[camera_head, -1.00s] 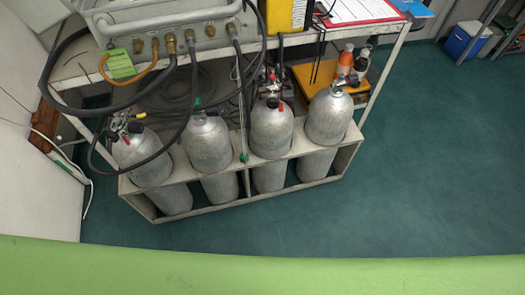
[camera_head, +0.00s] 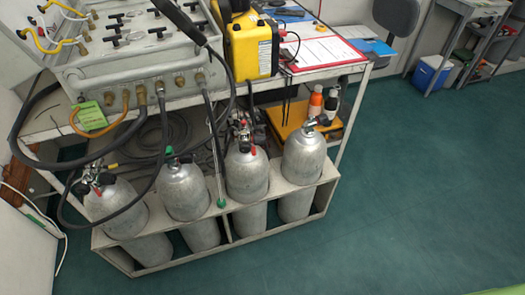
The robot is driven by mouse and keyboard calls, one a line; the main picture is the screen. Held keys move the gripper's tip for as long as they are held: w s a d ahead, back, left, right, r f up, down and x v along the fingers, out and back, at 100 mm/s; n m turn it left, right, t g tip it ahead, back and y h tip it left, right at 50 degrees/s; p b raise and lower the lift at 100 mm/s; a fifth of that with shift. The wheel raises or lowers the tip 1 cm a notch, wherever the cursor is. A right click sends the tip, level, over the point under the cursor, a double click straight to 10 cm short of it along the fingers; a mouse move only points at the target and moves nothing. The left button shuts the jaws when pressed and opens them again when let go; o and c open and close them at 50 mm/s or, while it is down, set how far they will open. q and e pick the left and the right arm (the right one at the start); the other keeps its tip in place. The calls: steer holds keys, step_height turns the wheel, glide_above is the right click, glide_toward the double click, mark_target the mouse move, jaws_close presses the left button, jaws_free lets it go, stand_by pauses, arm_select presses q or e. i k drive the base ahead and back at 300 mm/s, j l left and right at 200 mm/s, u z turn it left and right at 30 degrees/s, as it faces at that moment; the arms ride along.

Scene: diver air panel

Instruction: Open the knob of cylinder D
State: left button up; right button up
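Several grey metal cylinders stand in a row in a pale rack (camera_head: 165,243). I cannot read any letter on them, so I cannot tell from markings which is cylinder D. The leftmost cylinder (camera_head: 118,210) has a black valve fitting with a hose. The second cylinder (camera_head: 183,192) has a green piece on its top. The third cylinder (camera_head: 247,175) carries a valve with red parts and a hose. The rightmost cylinder (camera_head: 303,158) has a small dark valve knob (camera_head: 323,120) on top, with no hose visible on it. Neither of my grippers is in view.
A bench with a grey air panel (camera_head: 140,65), a yellow case (camera_head: 252,45) and a red clipboard (camera_head: 318,50) stands above and behind the cylinders. Hoses hang in front of the left cylinders. Orange and dark bottles stand behind the rightmost cylinder. The green floor (camera_head: 420,190) is clear at right.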

mark_target(258, 139)
steer(key=l+u, duration=0.25)
steer(key=l, duration=0.45)
steer(key=k+l+u, duration=0.25)
steer(key=l, duration=0.4)
steer(key=i+u, duration=0.1)
steer(key=u, duration=0.25)
steer(key=i+l+u, duration=0.1)
steer(key=l+u, duration=1.5)
steer(key=u, duration=0.15)
